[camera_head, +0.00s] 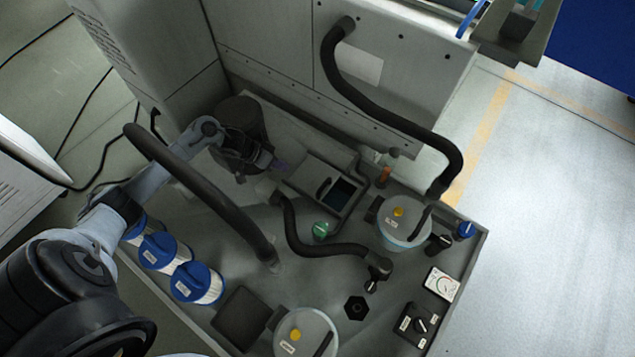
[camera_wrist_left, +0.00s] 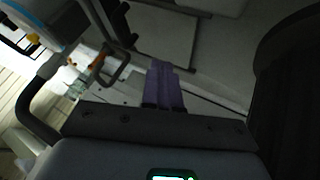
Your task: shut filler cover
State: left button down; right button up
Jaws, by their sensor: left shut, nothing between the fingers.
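The filler cover (camera_head: 310,175) appears as a flat grey panel with a dark handle on the tank deck, in the middle of the head view. Beside it on the right a dark filler opening (camera_head: 343,193) shows uncovered. My left gripper (camera_head: 280,166) is just left of and behind the cover, apart from it as far as I can tell. Its purple fingers (camera_wrist_left: 163,85) are together and empty in the left wrist view. There a grey panel with a dark edge lies beyond the fingertips; I cannot tell which part it is. My right gripper is not in view.
A black hose (camera_head: 395,118) arches behind and right of the opening, and another hose (camera_head: 205,190) crosses over near my left arm.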

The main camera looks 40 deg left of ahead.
aim_at(304, 183)
pick_arm(q)
jog(key=shift+h, duration=0.3)
jog(key=b+x, duration=0.1)
jog(key=x, duration=0.4)
jog(key=b+x, duration=0.2)
jog(key=x, duration=0.3)
jog(key=shift+d+r+b, duration=0.1)
jog(key=shift+d+b, duration=0.2)
jog(key=shift+d, duration=0.15)
jog(key=d, duration=0.3)
jog(key=shift+w+r, duration=0.15)
jog(key=shift+r, duration=0.1)
jog(key=shift+d+r, duration=0.1)
jog(key=shift+d, duration=0.4)
jog(key=shift+d+r+p, duration=0.1)
jog(key=shift+d+p, duration=0.1)
jog(key=shift+p, duration=0.25)
jog(key=d+p, duration=0.3)
jog(key=d, duration=0.6)
jog(key=shift+w+p, duration=0.4)
jog(key=shift+w, duration=0.05)
